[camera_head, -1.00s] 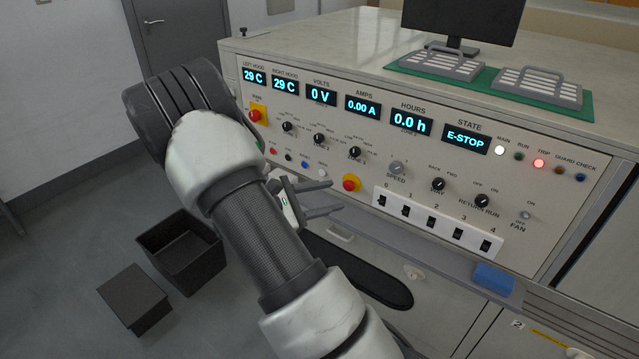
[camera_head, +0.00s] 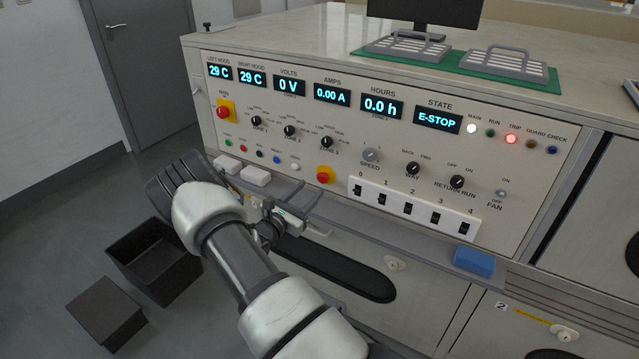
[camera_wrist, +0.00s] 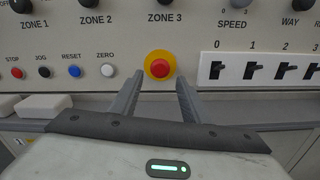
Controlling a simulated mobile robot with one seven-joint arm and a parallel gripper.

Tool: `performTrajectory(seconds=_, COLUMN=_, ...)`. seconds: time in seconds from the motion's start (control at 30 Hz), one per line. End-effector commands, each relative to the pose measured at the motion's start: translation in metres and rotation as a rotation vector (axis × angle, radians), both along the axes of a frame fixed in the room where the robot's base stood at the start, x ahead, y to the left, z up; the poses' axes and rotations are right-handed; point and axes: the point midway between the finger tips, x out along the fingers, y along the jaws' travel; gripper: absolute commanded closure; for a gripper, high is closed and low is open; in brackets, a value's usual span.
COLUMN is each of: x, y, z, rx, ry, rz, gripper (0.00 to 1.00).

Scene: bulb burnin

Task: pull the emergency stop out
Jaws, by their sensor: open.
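The emergency stop is a red mushroom button on a round yellow base (camera_head: 325,175), low on the panel front. It also shows in the wrist view (camera_wrist: 159,67), centred between my two fingertips in the picture. My gripper (camera_wrist: 160,82) is open and empty, its fingers pointing toward the panel. In the head view my gripper (camera_head: 318,210) is below and just left of the button, partly hidden by my arm. No contact with the button is visible. The state display (camera_head: 438,118) reads E-STOP, and the trip lamp (camera_head: 511,139) glows red.
A second red knob on a yellow plate (camera_head: 224,110) sits at the panel's upper left. A ledge (camera_head: 420,256) runs below, carrying a blue block (camera_head: 474,262) and white blocks (camera_head: 256,176). A black bin (camera_head: 150,262) stands on the floor.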

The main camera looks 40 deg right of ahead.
Motion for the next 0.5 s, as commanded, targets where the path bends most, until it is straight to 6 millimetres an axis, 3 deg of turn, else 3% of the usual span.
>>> performTrajectory(seconds=0.2, x=0.015, y=-0.041, z=-0.001, rx=-0.001, ry=-0.002, rz=-0.003, gripper=0.58)
performTrajectory(seconds=0.5, x=0.026, y=-0.065, z=0.000, rx=-0.001, ry=0.000, rz=-0.001, gripper=0.58)
